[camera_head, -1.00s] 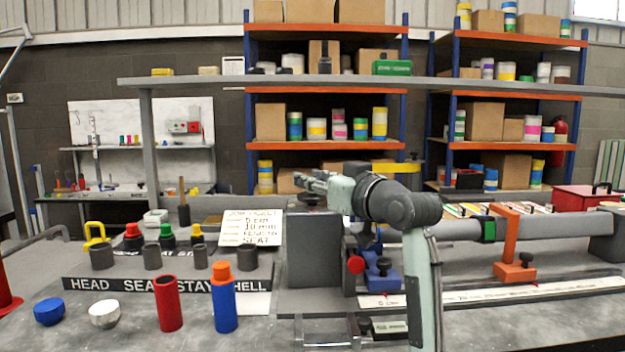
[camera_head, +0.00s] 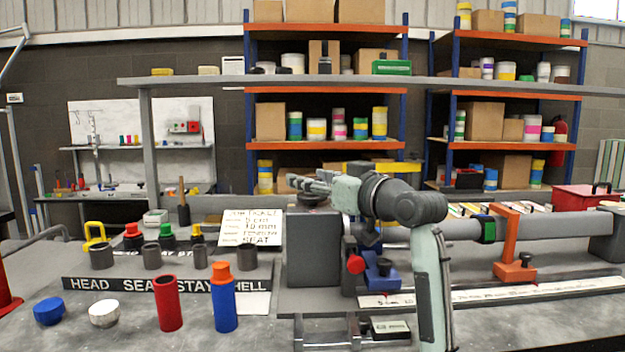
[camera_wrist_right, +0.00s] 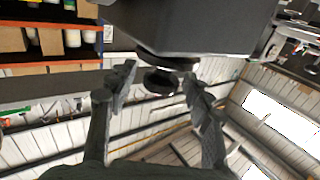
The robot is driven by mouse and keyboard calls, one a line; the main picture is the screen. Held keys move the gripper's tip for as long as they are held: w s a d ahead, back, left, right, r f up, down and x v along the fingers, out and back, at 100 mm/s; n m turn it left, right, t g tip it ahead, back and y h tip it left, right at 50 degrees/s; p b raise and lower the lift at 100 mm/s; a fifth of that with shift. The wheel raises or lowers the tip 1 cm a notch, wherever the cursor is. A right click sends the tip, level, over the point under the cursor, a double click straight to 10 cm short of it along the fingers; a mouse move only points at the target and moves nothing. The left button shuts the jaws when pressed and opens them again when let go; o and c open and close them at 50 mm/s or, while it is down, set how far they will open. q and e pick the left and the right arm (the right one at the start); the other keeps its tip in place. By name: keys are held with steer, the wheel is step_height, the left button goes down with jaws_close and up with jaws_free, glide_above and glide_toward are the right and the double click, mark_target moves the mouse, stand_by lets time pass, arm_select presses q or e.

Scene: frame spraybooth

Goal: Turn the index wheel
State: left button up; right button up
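A dark round wheel (camera_head: 313,199), which I take for the index wheel, sits on top of the grey block (camera_head: 313,250) at the left end of the long grey tube. In the right wrist view the wheel (camera_wrist_right: 160,82) is a black disc under the dark block, which shows upside down. My right gripper (camera_head: 300,182) comes in from the right, just above the block. In its wrist view the gripper (camera_wrist_right: 158,80) is open, with one finger on each side of the wheel and gaps visible. Contact cannot be told. My left gripper is out of view.
A red cylinder (camera_head: 168,303) and a blue cylinder with orange top (camera_head: 223,300) stand on the bench at left front. A blue clamp with a red knob (camera_head: 356,264) is right of the block. An orange bracket (camera_head: 509,240) stands by the tube. A card (camera_head: 250,228) is behind.

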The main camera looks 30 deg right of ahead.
steer(key=s, duration=1.2)
steer(key=shift+d, duration=0.3)
